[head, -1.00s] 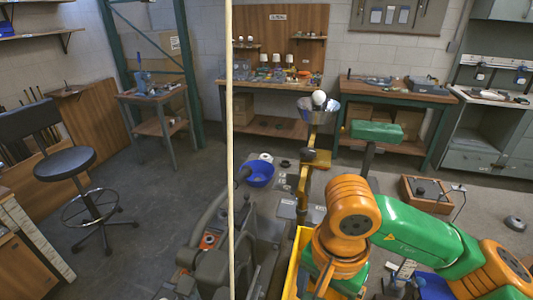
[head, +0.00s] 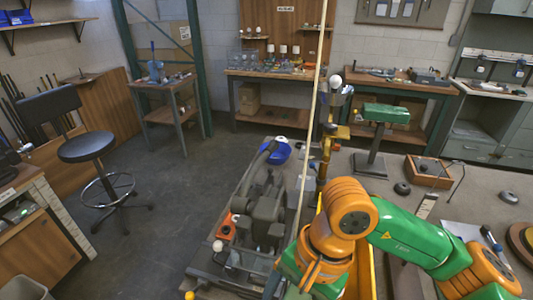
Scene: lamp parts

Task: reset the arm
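My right arm (head: 400,235), green and orange, comes in from the right and bends at an orange joint (head: 350,205). Its orange end (head: 325,262) hangs low at the bottom middle; its fingertips cannot be made out. My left arm and gripper are not seen. A long thin pale rod (head: 312,105) runs from the top edge down towards the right arm, leaning slightly. I cannot tell whether the arm holds it. A white ball-shaped part (head: 335,81) shows on an upright just right of the rod.
A grey machine (head: 265,210) stands left of the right arm, with a blue bowl (head: 278,150) behind it. A green-topped stand (head: 384,113) and a wooden tray (head: 428,172) are on the right. A stool (head: 87,147) stands left; the floor between is clear.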

